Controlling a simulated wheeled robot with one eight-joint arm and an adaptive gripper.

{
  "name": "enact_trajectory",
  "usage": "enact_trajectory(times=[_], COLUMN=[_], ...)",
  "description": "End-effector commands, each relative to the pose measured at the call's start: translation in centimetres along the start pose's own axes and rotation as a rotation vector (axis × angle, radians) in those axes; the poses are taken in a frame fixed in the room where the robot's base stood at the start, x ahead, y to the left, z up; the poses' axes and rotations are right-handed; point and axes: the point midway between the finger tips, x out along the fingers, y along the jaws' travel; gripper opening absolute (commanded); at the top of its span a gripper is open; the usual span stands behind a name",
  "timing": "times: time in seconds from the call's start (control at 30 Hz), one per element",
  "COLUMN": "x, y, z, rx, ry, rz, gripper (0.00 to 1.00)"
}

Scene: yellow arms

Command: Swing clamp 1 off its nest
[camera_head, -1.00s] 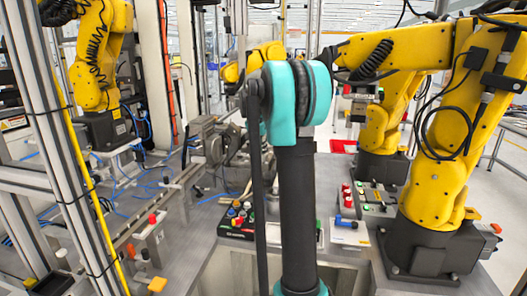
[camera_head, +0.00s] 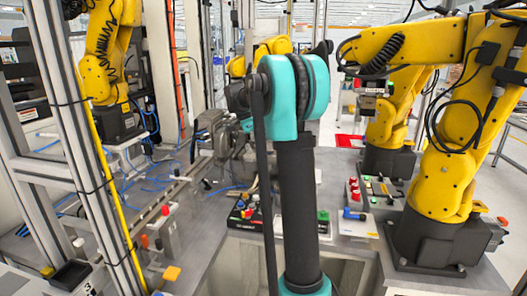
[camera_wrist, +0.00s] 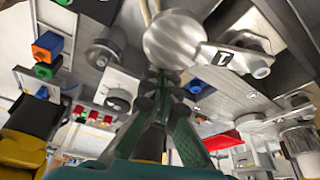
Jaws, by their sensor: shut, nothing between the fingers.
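In the wrist view my gripper (camera_wrist: 160,78) has its two green fingers drawn together, with their tips meeting at the centre and nothing held. Just beyond the tips is a rounded metal part (camera_wrist: 178,38). To its right a metal clamp arm (camera_wrist: 240,60) carries a small black label with a light mark that looks like a 1, and ends in a bolt. I cannot tell whether the fingertips touch the rounded part. In the head view my gripper is hidden behind my teal and black arm; grey metal fixtures (camera_head: 212,132) show left of the arm.
Yellow robot arms stand at the right (camera_head: 440,180) and left (camera_head: 108,60) of the bench. A button box (camera_head: 240,215) and a blue-handled part (camera_head: 355,214) sit near the front edge. A red tray (camera_head: 349,141) lies farther back. Metal posts stand at the left.

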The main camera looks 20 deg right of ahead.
Motion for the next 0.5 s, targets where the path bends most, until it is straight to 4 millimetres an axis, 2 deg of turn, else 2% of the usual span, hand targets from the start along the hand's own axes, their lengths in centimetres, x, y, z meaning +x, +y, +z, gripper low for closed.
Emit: enact_trajectory(times=[0.5], x=[-1.3], y=[0.7], z=[3.7], rx=[-0.004], ry=[-0.001], rz=[-0.001], gripper=[0.00])
